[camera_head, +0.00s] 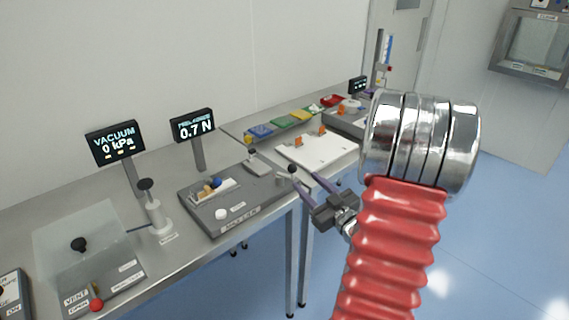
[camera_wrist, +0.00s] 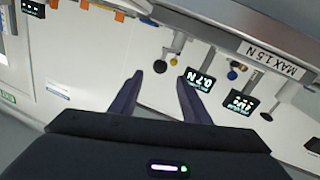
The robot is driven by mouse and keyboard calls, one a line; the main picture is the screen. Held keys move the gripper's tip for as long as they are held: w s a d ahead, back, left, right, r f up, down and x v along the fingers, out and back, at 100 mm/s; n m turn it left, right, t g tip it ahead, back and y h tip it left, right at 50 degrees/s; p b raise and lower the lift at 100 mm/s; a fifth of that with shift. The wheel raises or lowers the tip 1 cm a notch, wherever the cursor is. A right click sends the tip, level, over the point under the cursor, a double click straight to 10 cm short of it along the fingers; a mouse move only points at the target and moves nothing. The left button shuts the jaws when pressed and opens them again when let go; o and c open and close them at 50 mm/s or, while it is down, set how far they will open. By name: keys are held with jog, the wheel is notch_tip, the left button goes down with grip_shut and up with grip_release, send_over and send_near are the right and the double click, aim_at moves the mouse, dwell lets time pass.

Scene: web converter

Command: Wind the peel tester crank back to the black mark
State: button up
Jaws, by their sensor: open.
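The peel tester (camera_head: 232,205) is a dark grey box on the bench with a "MAX 1.5 N" label; its display (camera_head: 194,127) reads 0.7 N. Its crank (camera_head: 283,177) is at the box's right end, a small metal part with a black knob (camera_head: 292,168). My gripper (camera_head: 306,179) is open and empty, fingers pointing at the crank, the near fingertip close to the knob. In the wrist view, the tester (camera_wrist: 240,45) is at the upper right and the knob (camera_wrist: 173,62) appears between and beyond the fingertips (camera_wrist: 160,77). Contact cannot be told. I cannot make out the black mark.
A vacuum chamber (camera_head: 85,255), a small post with black knob (camera_head: 155,208) and a vacuum display (camera_head: 115,140) stand to the left. The floor at right is clear.

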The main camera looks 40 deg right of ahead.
jog(key=w, duration=0.4)
jog(key=w+d, duration=0.1)
jog(key=w, duration=0.4)
jog(key=w+d, duration=0.1)
jog(key=w, duration=0.3)
jog(key=shift+w+d, duration=0.15)
jog(key=shift+d, duration=0.05)
jog(key=shift+c, duration=0.5)
jog(key=c, duration=0.9)
